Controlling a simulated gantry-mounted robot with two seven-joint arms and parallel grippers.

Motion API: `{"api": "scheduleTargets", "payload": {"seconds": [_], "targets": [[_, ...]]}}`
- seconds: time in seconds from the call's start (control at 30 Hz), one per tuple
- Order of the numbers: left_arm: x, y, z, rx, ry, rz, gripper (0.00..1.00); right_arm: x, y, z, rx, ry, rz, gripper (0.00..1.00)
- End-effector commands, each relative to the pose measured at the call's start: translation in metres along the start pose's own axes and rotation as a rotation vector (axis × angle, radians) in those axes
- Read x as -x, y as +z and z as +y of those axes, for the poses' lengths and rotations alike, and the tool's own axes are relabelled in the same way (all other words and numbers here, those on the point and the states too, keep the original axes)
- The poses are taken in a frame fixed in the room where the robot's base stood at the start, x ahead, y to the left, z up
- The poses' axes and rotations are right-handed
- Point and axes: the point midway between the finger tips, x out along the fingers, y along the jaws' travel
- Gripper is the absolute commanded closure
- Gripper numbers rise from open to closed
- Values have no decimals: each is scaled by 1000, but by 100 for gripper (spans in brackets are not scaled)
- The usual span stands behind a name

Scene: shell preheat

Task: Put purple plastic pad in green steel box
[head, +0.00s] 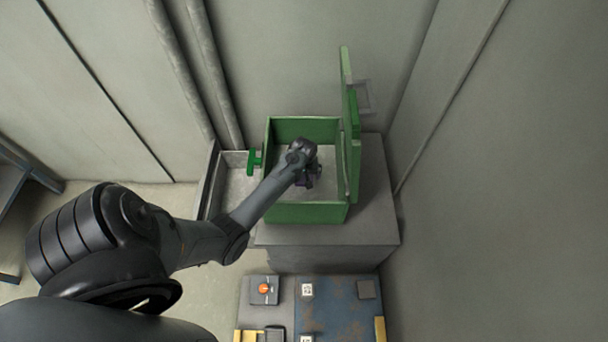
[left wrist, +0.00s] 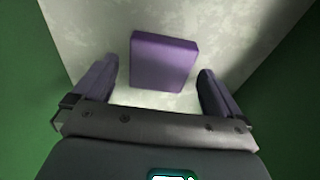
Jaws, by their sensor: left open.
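The green steel box (head: 306,213) stands on a grey block with its lid (head: 350,130) swung open to the right. My left arm reaches into it, and my left gripper (head: 308,178) is inside the box. In the left wrist view the purple plastic pad (left wrist: 163,62) rests on the pale floor of the box, between green walls. The left gripper (left wrist: 160,95) is open, its two fingers on either side of the pad's near end and apart from it. In the head view the pad cannot be made out behind the gripper. My right gripper is not in view.
The grey block (head: 325,250) carries the box. A grey open bin (head: 238,180) is just left of the box. A panel with an orange knob (head: 264,289) and a worn blue surface (head: 345,310) lies in front. Walls stand close behind and right.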

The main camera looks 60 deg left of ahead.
Motion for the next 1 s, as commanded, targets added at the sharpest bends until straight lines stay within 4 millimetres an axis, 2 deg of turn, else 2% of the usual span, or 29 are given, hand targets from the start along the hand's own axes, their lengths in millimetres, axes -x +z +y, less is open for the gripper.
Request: {"api": "scheduleTargets", "payload": {"seconds": [0.5, 0.7, 1.0], "targets": [[91, 0, 0, 0, 0, 1, 1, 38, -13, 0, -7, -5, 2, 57], [110, -1, 0, 0, 0, 0, 1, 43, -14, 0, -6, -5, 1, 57], [115, 0, 0, 0, 0, -1, 1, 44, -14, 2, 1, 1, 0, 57]]}}
